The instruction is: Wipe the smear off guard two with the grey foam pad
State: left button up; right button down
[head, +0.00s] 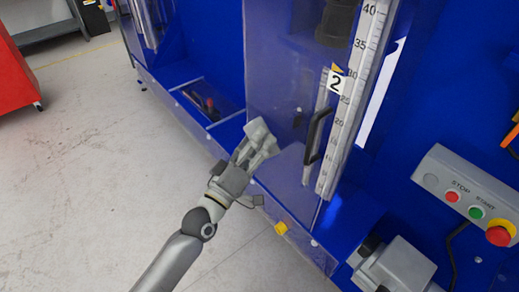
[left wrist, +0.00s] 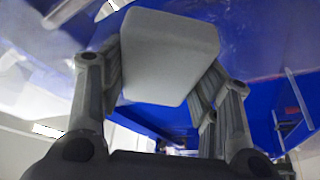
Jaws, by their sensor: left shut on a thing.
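My left gripper (head: 250,150) is shut on the grey foam pad (head: 257,131) in the head view. The left wrist view shows the pad (left wrist: 168,55) held between both fingers, its broad face towards the camera. Guard two (head: 275,100) is the clear panel with the black handle (head: 317,136), beside the label "2" (head: 335,83). The pad is in front of the guard's lower left part; I cannot tell whether it touches. I cannot make out the smear clearly.
A ruler scale (head: 350,110) runs up beside the handle. A control box (head: 468,195) with stop and start buttons is at the right. A blue ledge (head: 225,130) lies below the guard. A red cabinet (head: 12,75) stands far left, with open floor (head: 90,170) between.

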pick_arm(q)
jog(key=s+a, duration=0.2)
jog(key=a, duration=0.1)
jog(key=s+a, duration=0.1)
jog(key=shift+a+f, duration=0.2)
dwell(0.4)
jog(key=shift+s+a, duration=0.45)
jog(key=shift+a, duration=0.2)
jog(key=shift+s+a, duration=0.45)
jog(key=shift+a, duration=0.15)
